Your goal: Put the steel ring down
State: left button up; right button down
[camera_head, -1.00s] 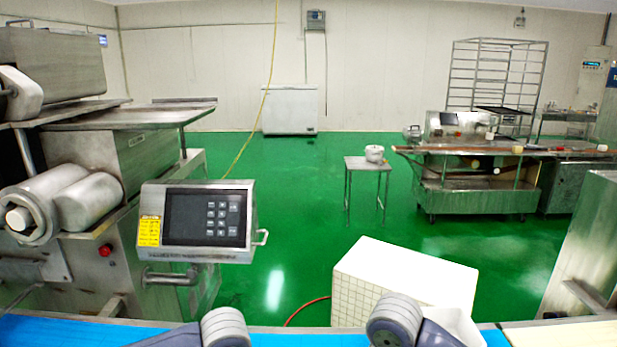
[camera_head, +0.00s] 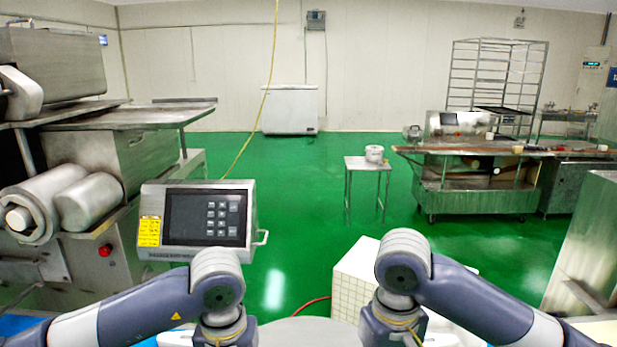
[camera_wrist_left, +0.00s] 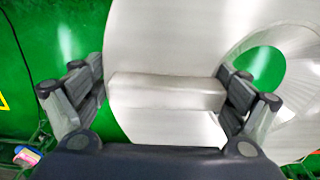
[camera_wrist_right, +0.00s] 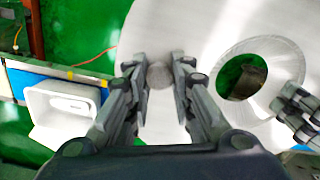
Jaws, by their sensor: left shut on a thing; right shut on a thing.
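The steel ring (camera_wrist_left: 150,40) is a broad, pale metal disc with a round hole. It also shows in the right wrist view (camera_wrist_right: 200,35), and its grey edge shows at the bottom of the head view (camera_head: 310,330). My left gripper (camera_wrist_left: 165,92) is shut on a grey block-shaped part of the ring, one finger at each end. My right gripper (camera_wrist_right: 160,78) is shut on a small round grip on the ring. Both hands hold it at once, and green floor shows past its edge. In the head view the fingers are hidden below the picture.
A control panel (camera_head: 205,220) on the steel machine stands close to my left arm. A white tiled block (camera_head: 362,262) is ahead, between the arms. A white plastic piece (camera_wrist_right: 65,108) lies beside a blue surface (camera_wrist_right: 18,85). Open green floor stretches beyond, around a small table (camera_head: 368,165).

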pick_arm(q)
jog(key=shift+w+r, duration=0.1)
jog(key=shift+r, duration=1.35)
pick_arm(e)
jog(key=shift+w+r, duration=0.1)
jog(key=shift+r, duration=1.3)
pick_arm(q)
jog(key=shift+a, duration=0.15)
